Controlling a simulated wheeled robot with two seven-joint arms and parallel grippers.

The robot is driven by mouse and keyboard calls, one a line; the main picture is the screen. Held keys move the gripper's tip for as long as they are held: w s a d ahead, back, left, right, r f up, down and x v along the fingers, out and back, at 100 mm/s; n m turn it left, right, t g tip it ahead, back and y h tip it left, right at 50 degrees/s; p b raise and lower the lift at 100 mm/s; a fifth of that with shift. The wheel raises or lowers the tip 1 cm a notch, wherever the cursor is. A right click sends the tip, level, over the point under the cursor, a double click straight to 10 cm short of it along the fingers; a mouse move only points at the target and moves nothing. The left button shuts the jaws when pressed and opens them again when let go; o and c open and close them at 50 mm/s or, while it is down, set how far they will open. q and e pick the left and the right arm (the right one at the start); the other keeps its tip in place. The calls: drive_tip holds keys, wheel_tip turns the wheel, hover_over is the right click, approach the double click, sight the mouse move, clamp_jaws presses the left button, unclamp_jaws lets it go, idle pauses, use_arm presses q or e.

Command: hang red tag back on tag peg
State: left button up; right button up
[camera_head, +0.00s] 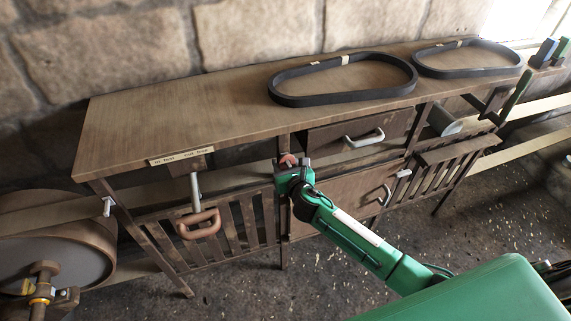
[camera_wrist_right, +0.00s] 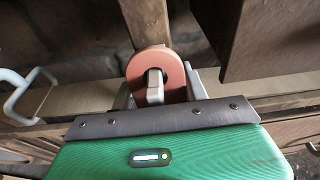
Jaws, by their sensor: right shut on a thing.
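The red tag (camera_head: 287,159) is at the front of the bench, by the upright post under the tabletop edge. In the right wrist view the tag (camera_wrist_right: 172,68) is a rounded red piece with a hole, standing upright in front of a wooden post (camera_wrist_right: 146,22). A pale square-ended piece (camera_wrist_right: 155,86) shows at its hole; I cannot tell whether this is the tag peg or part of the gripper. My right gripper (camera_head: 290,168) is shut on the tag, its grey fingers on either side. The tag's back is hidden. My left gripper is out of view.
Two black belts (camera_head: 291,100) (camera_head: 429,72) lie on the wooden bench top (camera_head: 165,115). A reddish handle (camera_head: 199,224) hangs on the bench front. A drawer (camera_head: 359,131) with a pale handle is right of the tag. A large wheel (camera_head: 55,262) stands at left.

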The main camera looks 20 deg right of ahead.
drive_tip(key=o, duration=1)
drive_tip(key=shift+o, duration=0.2)
drive_tip(key=a+b+v, duration=0.1)
drive_tip(key=b+v, duration=0.1)
drive_tip(key=v, duration=1.2)
drive_tip(key=s+d+f+m+g, duration=0.3)
drive_tip(key=f+m, duration=0.2)
drive_tip(key=f, duration=0.7)
drive_tip(key=s+d+f+m+g+h, duration=0.15)
drive_tip(key=s+d+f+m, duration=0.35)
drive_tip(key=f, duration=0.7)
drive_tip(key=s+d+f+m+g, duration=0.1)
drive_tip(key=s+f+m+g, duration=0.15)
drive_tip(key=f+m, duration=0.6)
drive_tip(key=s+f+m+g, duration=0.4)
drive_tip(key=s+f+m, duration=0.2)
drive_tip(key=s+f, duration=0.85)
drive_tip(key=s+f+m+g, duration=0.1)
drive_tip(key=s+f+m, duration=0.2)
drive_tip(key=s, duration=0.4)
drive_tip(key=s+a+f+m+g, duration=0.1)
drive_tip(key=s+f+m, duration=0.2)
drive_tip(key=s, duration=0.4)
drive_tip(key=s+f+m+g, duration=0.1)
drive_tip(key=s+f+m, duration=0.1)
drive_tip(key=s, duration=0.5)
drive_tip(key=shift+a+f+m+g+y, duration=0.15)
drive_tip(key=shift+f+m+g+y, duration=0.25)
drive_tip(key=shift+m, duration=0.35)
